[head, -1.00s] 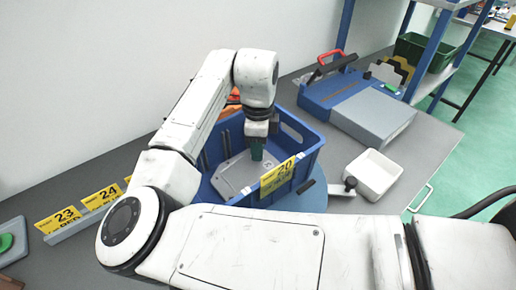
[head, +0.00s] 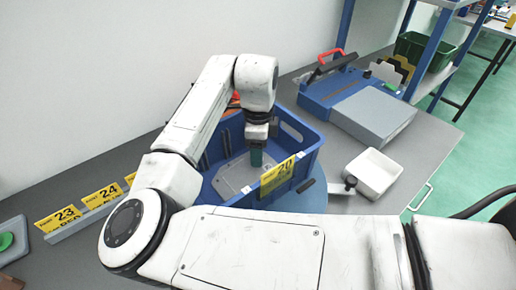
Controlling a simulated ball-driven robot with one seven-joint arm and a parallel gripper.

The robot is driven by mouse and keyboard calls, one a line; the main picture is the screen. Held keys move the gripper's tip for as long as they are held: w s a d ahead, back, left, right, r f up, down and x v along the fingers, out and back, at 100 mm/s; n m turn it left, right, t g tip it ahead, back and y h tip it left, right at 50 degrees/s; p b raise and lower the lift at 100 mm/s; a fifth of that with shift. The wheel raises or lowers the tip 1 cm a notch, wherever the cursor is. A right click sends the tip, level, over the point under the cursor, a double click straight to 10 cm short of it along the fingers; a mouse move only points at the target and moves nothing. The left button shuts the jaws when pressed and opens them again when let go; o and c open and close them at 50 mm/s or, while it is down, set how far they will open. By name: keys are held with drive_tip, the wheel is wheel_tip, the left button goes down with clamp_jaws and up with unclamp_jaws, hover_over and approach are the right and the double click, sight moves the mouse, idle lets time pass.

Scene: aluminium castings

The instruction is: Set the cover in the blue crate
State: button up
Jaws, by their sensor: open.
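The blue crate (head: 311,153) stands on the grey table with a yellow label marked 20 on its front wall. A flat light-grey cast cover (head: 236,180) lies inside on the crate's floor. My gripper (head: 256,160) points down inside the crate, over the cover's right part. Its jaws are open, with greenish fingertips close to the cover. I cannot tell whether the fingertips touch it.
A white tray (head: 374,174) stands right of the crate, with a small dark-knobbed lever (head: 350,182) beside it. A blue and grey case (head: 372,117) lies behind right. Yellow number signs (head: 58,217) stand at left. A green crate (head: 418,50) sits on the shelf.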

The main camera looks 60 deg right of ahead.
wheel_tip(320, 180, up, 12)
drive_tip(key=shift+b, duration=0.35)
idle(0.5)
